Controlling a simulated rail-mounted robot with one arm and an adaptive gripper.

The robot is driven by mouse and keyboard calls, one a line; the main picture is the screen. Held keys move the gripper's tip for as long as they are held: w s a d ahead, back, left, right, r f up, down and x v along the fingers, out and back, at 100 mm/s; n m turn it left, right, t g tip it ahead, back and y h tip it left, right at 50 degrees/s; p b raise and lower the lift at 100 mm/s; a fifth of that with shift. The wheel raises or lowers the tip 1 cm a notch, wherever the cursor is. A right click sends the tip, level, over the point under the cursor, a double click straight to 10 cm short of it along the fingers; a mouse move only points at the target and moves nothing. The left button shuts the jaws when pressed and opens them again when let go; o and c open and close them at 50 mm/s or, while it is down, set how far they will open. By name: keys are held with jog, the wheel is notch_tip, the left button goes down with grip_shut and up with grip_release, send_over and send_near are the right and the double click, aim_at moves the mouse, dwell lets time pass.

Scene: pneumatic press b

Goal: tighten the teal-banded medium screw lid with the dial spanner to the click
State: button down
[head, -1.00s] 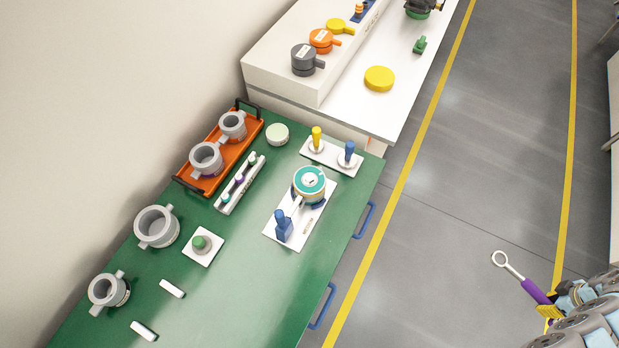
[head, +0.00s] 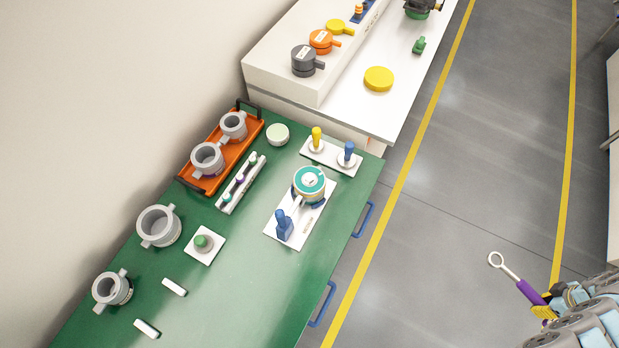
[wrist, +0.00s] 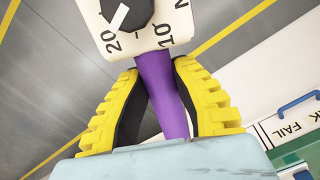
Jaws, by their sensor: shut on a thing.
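My gripper (head: 543,307) is at the lower right of the head view, over the grey floor. Its yellow fingers (wrist: 157,78) are shut on the purple handle of the dial spanner (head: 530,291). The spanner's ring end points up and left, empty. The wrist view shows its white dial head (wrist: 140,28) with a black knob and the marks 20 and 10. The teal-topped lid (head: 310,179) sits on a vessel in a blue holder on a white plate (head: 284,238), on the green bench. The spanner is well apart from it.
A blue clamp handle (head: 284,227) stands on the plate beside the vessel. Yellow and blue levers (head: 347,153) stand behind it. Grey collars, an orange tray (head: 204,190) and a green button (head: 203,242) are to the left. Blue rails (head: 363,219) edge the bench; open floor lies between.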

jog(key=shift+s+a+r+p, duration=0.1)
jog(key=shift+s+a+p, duration=0.55)
jog(key=shift+p, duration=0.8)
jog(key=shift+s+a+p, duration=0.3)
jog(key=shift+s+p, duration=0.5)
jog(key=shift+p, duration=0.65)
dwell(0.8)
